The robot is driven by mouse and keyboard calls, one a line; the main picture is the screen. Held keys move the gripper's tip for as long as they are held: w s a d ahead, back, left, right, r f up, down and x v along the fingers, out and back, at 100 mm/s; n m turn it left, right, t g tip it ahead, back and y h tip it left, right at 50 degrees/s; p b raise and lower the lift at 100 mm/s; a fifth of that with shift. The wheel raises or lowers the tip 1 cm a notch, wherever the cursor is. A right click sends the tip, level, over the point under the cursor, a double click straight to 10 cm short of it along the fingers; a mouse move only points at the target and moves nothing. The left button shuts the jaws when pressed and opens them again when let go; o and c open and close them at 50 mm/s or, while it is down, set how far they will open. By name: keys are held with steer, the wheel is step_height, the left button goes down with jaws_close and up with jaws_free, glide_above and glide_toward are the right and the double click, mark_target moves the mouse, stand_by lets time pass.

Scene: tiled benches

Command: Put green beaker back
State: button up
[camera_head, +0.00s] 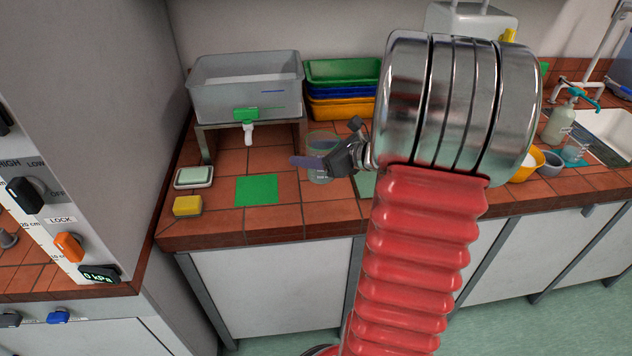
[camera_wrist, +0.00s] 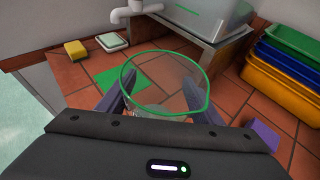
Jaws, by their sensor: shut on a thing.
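The green beaker is clear glass with a green rim; it shows in the wrist view (camera_wrist: 165,85) between my two fingers and in the head view (camera_head: 321,141) left of my arm. My gripper (camera_head: 308,163) is shut on the beaker, its fingers on either side of it; it also shows in the wrist view (camera_wrist: 160,103). The beaker looks about upright; whether its base touches the bench I cannot tell. A flat green square (camera_head: 257,190) lies on the tiles left of the beaker; it also shows in the wrist view (camera_wrist: 117,84), partly behind the rim.
A grey tank (camera_head: 225,98) with a white tap (camera_head: 248,132) stands on a frame behind the green square. Stacked coloured trays (camera_head: 341,73) stand behind the beaker. A soap dish (camera_head: 193,178) and yellow sponge (camera_head: 187,206) lie at left. A purple block (camera_wrist: 263,136) lies at right.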

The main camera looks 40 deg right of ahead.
steer(key=shift+f, duration=1.45)
steer(key=shift+f, duration=2.3)
steer(key=o, duration=1.5)
steer(key=shift+o, duration=0.2)
steer(key=shift+f, duration=0.2)
steer(key=v, duration=1.4)
